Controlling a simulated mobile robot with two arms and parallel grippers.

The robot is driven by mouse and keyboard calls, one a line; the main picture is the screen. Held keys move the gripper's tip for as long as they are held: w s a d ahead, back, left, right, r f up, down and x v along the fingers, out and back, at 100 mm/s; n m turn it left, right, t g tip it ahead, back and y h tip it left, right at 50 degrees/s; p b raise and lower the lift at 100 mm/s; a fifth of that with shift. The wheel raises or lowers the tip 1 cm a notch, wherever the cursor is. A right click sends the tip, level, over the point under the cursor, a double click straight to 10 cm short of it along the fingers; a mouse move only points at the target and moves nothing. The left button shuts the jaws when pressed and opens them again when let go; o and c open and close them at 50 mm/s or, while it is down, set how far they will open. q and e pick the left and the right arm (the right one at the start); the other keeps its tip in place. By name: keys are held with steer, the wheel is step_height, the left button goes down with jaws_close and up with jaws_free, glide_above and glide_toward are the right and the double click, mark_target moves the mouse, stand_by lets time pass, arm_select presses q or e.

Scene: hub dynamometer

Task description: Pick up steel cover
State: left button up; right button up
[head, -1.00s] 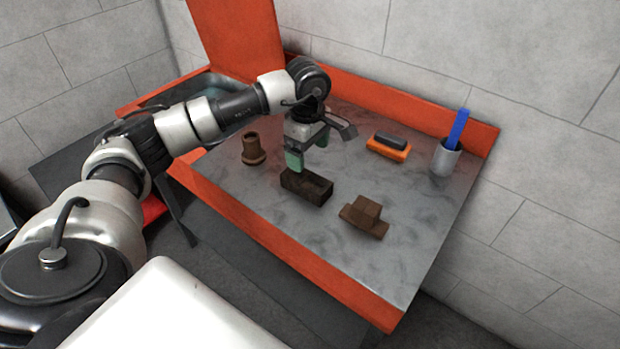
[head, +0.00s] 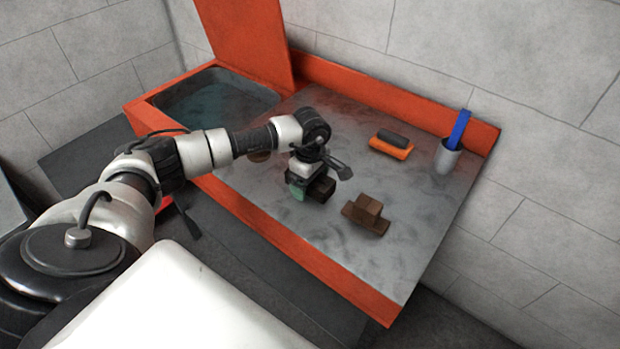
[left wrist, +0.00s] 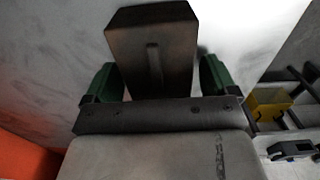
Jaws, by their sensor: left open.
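A dark brown, rusty-looking box-shaped piece (head: 322,189), which I take to be the steel cover, lies on the grey worktop. My left gripper (head: 307,190) is right over it, pointing down, and hides much of it in the head view. In the left wrist view the box (left wrist: 152,45) shows a narrow raised or slotted mark on its face. The green fingers of my left gripper (left wrist: 160,80) are open, one on each side of the box's near end. I cannot tell whether they touch it. My right gripper is not in view.
A brown stepped block (head: 367,213) lies just right of the gripper. An orange-and-black brush (head: 391,146) and a grey cup (head: 447,157) with a blue item stand farther back. A basin (head: 215,100) is at the back left. A brown flanged piece (head: 258,155) is mostly hidden behind my arm.

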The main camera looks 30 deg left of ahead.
arm_select(q)
steer(key=c, duration=1.2)
steer(key=shift+r, duration=0.1)
steer(key=shift+c, duration=0.2)
steer(key=shift+r, duration=0.1)
